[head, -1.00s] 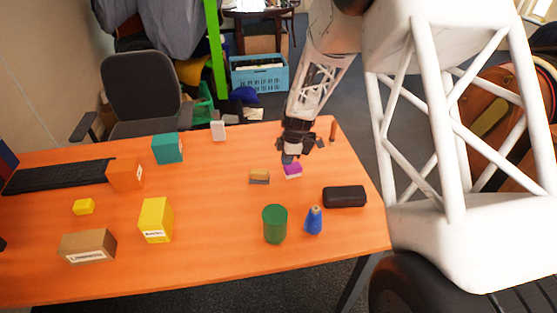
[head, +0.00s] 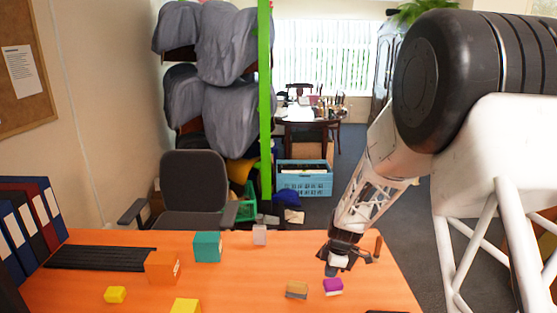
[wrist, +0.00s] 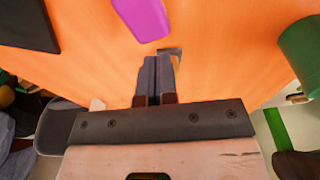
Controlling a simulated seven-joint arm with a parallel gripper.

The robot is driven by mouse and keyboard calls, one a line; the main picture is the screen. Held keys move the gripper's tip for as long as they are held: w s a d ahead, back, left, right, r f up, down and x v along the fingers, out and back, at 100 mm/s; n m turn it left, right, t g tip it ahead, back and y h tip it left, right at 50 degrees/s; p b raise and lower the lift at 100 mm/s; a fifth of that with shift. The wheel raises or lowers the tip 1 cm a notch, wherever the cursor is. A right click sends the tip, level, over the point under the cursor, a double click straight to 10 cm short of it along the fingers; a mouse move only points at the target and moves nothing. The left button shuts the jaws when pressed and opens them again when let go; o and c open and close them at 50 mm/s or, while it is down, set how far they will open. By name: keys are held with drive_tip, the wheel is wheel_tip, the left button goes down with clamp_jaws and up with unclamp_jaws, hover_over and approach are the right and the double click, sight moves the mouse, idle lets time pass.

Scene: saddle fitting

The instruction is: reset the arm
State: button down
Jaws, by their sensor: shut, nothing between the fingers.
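My gripper (head: 332,270) hangs over the right part of the orange table, just behind a purple block (head: 333,287) in the head view. In the wrist view its two fingers (wrist: 155,75) are together with nothing between them. The purple block also shows in the wrist view (wrist: 143,18), ahead of the fingertips and apart from them in the picture. My arm reaches down to the table from the upper right.
A tan and grey block (head: 297,289) lies left of the purple block. Teal (head: 207,247) and orange (head: 162,267) boxes stand farther left. A brown upright piece (head: 378,245) is right of my gripper. The wrist view shows a green cylinder (wrist: 301,48) and a black case (wrist: 27,24).

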drive_tip(key=s+r+m+t, duration=0.1)
drive_tip(key=s+r+m, duration=0.7)
drive_tip(key=s+r, duration=1)
drive_tip(key=s+r+m+h, duration=0.1)
drive_tip(key=s+r+m, duration=0.3)
drive_tip(key=s, duration=0.6)
drive_tip(key=s+r+m+t, duration=0.1)
drive_tip(key=s+r+m, duration=0.4)
drive_tip(key=s, duration=0.5)
drive_tip(key=shift+s+r+t+h, duration=0.2)
drive_tip(key=shift+r+t+h, duration=0.1)
drive_tip(key=shift+r+h, duration=0.1)
drive_tip(key=shift+c, duration=0.4)
unclamp_jaws()
drive_tip(key=shift+w, duration=0.15)
